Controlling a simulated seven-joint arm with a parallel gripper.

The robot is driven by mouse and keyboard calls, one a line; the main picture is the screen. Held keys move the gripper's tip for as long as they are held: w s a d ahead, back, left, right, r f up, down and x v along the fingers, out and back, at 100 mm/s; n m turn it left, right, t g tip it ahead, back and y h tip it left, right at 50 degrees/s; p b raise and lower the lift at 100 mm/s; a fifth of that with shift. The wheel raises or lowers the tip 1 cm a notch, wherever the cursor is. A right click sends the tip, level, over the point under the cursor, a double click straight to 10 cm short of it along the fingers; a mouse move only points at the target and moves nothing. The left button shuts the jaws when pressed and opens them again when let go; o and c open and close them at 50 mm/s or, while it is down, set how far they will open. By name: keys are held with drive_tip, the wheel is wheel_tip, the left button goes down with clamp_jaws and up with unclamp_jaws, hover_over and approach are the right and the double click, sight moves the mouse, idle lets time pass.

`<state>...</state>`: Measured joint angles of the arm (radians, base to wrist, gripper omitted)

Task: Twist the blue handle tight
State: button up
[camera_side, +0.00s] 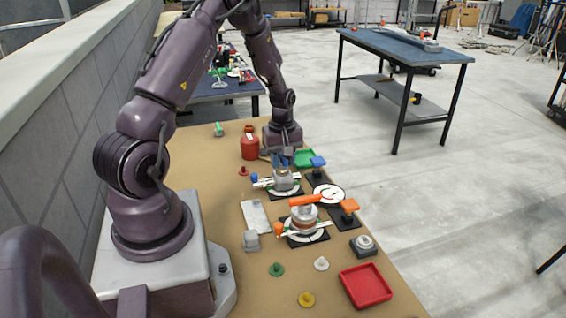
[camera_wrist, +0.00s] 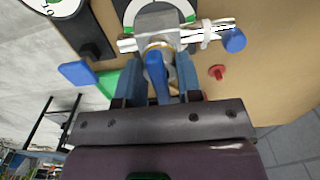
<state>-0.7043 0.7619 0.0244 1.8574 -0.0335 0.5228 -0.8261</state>
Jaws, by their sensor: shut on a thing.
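The blue handle (camera_wrist: 155,72) sits on top of a grey metal valve body (camera_wrist: 158,22) with a brass-coloured ring under it. In the wrist view my gripper (camera_wrist: 157,78) has one finger on each side of the handle, shut on it. The handle points back toward my palm. In the side view my gripper (camera_side: 280,162) reaches down onto the valve (camera_side: 284,181) from behind. My fingers largely hide the handle there. A white pipe with a blue knob (camera_wrist: 235,40) runs through the valve; the knob also shows in the side view (camera_side: 254,177).
A second valve with an orange handle (camera_side: 305,200) stands nearer the camera. A round white gauge (camera_side: 328,193) and a blue paddle (camera_side: 318,161) are to the right. A red canister (camera_side: 250,147), green tray (camera_side: 306,157) and red tray (camera_side: 366,286) share the tan table.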

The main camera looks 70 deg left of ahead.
drive_tip(key=m, duration=1.1)
drive_tip(key=shift+m, duration=0.4)
drive_tip(key=m, duration=0.8)
drive_tip(key=o, duration=0.6)
drive_tip(key=shift+r, duration=3.75)
